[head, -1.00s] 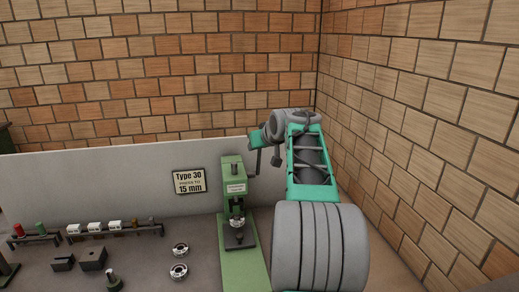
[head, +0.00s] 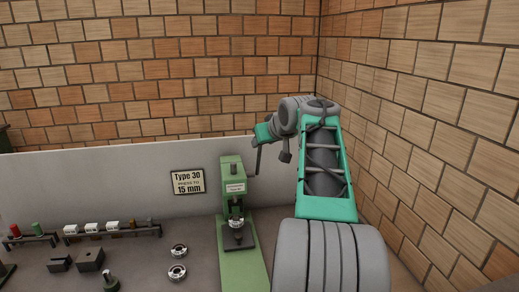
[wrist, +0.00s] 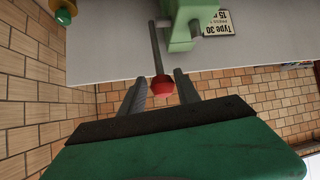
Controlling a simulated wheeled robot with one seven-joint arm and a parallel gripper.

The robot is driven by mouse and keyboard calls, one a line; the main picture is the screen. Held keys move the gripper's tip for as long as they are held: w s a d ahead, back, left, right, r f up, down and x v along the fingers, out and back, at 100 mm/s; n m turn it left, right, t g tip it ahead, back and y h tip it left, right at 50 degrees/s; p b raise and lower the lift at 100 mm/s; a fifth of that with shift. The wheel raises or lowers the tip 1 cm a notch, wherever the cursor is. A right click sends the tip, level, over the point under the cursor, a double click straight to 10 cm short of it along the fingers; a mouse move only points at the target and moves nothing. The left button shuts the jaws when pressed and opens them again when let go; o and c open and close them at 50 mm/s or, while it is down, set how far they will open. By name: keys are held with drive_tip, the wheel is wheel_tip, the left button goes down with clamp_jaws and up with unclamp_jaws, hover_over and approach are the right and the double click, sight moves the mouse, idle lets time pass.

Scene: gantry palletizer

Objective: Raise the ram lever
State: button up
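The green press (head: 233,185) stands on a green base on the bench. Its ram lever is a thin grey rod (head: 257,162) at the press's right side, pointing steeply up toward my gripper (head: 264,135). In the wrist view the lever rod (wrist: 156,48) ends in a red knob (wrist: 161,86). My gripper (wrist: 161,73) is open, with one finger on each side of the knob and what looks like a small gap on both sides. In the head view the knob is hidden by the gripper.
A sign (head: 188,182) reading "Type 30 press to 15 mm" is on the grey panel (head: 100,180) behind the bench. Two metal rings (head: 178,262), dark blocks (head: 89,260) and small racks of parts (head: 110,230) lie left of the press. A brick wall (head: 440,130) rises at the right.

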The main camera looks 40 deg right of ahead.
drive_tip(key=shift+v, duration=0.85)
drive_tip(key=shift+d+r, duration=0.1)
drive_tip(key=shift+r, duration=0.05)
drive_tip(key=f+p+v, duration=0.1)
drive_tip(key=v, duration=0.7)
drive_tip(key=shift+s+a+r, duration=0.25)
drive_tip(key=shift+s+a, duration=0.05)
drive_tip(key=shift+s, duration=0.25)
